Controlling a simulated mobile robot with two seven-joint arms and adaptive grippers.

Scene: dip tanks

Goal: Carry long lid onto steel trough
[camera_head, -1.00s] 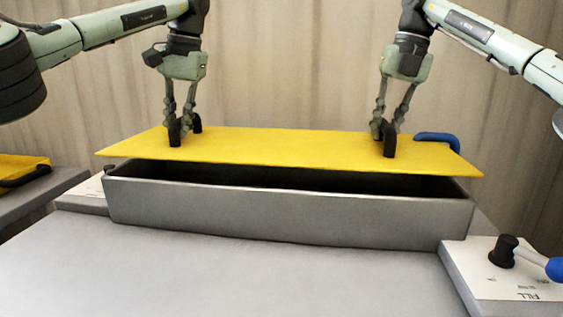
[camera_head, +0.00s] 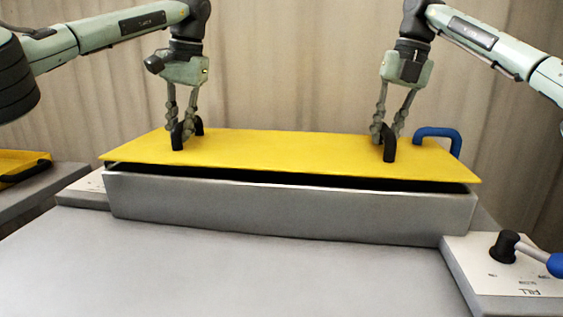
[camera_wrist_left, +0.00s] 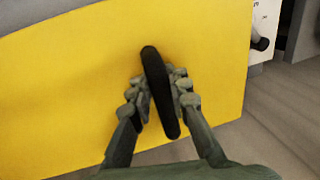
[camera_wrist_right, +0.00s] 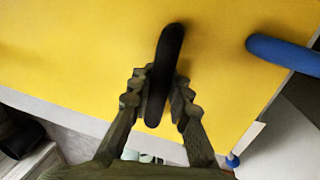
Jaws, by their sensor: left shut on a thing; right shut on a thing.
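The long yellow lid (camera_head: 285,155) is held level just above the grey steel trough (camera_head: 290,210). A thin dark gap shows between the lid and the trough's front rim, so whether they touch at the back is hidden. My left gripper (camera_head: 184,128) is shut on the lid's left black handle (camera_wrist_left: 160,92). My right gripper (camera_head: 388,132) is shut on the lid's right black handle (camera_wrist_right: 165,75). The lid covers nearly all of the trough's opening.
A blue handle (camera_head: 438,135) stands behind the lid's right end. A white panel with a black knob (camera_head: 503,246) and blue lever sits at the front right. Another yellow piece (camera_head: 22,165) lies at the far left. The grey surface (camera_head: 220,270) in front is clear.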

